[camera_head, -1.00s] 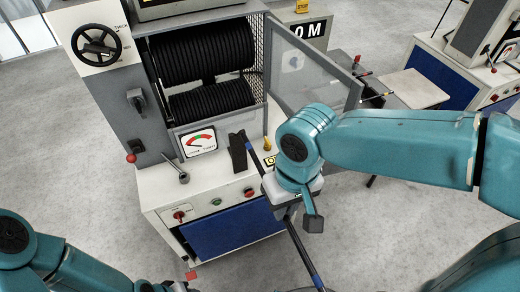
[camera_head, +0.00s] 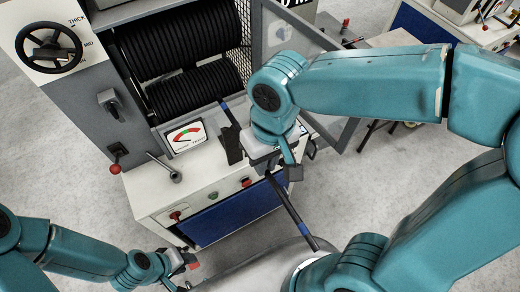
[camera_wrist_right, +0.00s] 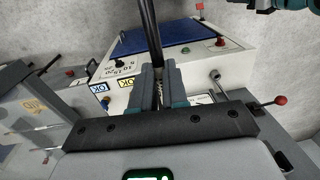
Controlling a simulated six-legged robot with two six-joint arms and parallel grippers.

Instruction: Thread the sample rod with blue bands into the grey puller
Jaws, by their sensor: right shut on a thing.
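The dark sample rod (camera_head: 287,207) runs slantwise, with one blue band near its lower end and another near its far end. My right gripper (camera_head: 274,170) is shut on it, partly hidden by its own wrist. In the right wrist view the rod (camera_wrist_right: 149,35) passes between the fingers (camera_wrist_right: 158,88). The grey puller (camera_head: 80,85) has two ribbed black rollers (camera_head: 190,85). The rod's far end shows just in front of the lower roller, above a dark upright block (camera_head: 231,146); whether it touches is unclear. My left gripper (camera_head: 180,262) is low at left, its jaws too small to read.
A gauge (camera_head: 186,137) and a red-knobbed lever (camera_head: 116,168) are on the puller's front. The white ledge carries another lever (camera_head: 174,176) and buttons. Grey floor is clear at left.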

